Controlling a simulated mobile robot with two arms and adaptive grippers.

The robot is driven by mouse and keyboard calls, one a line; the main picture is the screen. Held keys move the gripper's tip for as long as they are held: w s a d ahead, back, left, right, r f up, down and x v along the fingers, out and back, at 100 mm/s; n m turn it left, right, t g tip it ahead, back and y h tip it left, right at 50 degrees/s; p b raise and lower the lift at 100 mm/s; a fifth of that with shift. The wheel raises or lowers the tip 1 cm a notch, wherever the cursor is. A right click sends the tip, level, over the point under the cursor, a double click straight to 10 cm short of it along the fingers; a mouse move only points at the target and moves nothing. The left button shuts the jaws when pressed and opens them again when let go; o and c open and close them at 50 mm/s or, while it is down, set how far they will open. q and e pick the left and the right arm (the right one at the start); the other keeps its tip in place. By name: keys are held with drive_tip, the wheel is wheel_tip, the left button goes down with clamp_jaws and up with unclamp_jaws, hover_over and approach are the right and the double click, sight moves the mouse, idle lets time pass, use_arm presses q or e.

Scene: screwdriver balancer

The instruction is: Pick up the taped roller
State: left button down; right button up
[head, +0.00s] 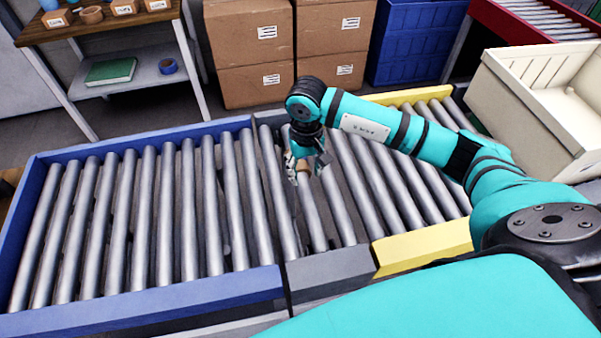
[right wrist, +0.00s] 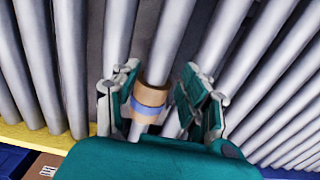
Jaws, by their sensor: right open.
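The taped roller (right wrist: 176,42) is a grey metal roller with a tan and blue band of tape (right wrist: 151,104) around it. In the head view its tape shows as a small tan patch (head: 303,178) between my fingers, partly hidden. My right gripper (head: 306,166) points down over the middle of the conveyor. In the right wrist view the right gripper (right wrist: 160,82) is open, with one finger on each side of the taped part. A gap shows between the tape and the right-hand finger; contact on the left is unclear. My left gripper is not in view.
Parallel rollers lie close on both sides, within a blue frame (head: 150,310) at left and a yellow frame (head: 425,246) at right. Cardboard boxes (head: 250,35), a blue crate (head: 412,45) and a shelf (head: 135,75) stand behind. A cream bin (head: 530,110) stands at right.

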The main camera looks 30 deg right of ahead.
sight(304, 183)
wheel_tip(304, 183, down, 3)
drive_tip(key=shift+r, duration=0.2)
drive_tip(key=f+p, duration=0.1)
drive_tip(key=f, duration=0.1)
drive_tip(key=f+p, duration=0.1)
drive_tip(key=f, duration=0.1)
drive_tip(key=shift+w+a+f, duration=0.1)
drive_tip(key=shift+w, duration=0.1)
drive_tip(key=shift+f, duration=0.55)
drive_tip(key=shift+w+r, duration=0.1)
clamp_jaws()
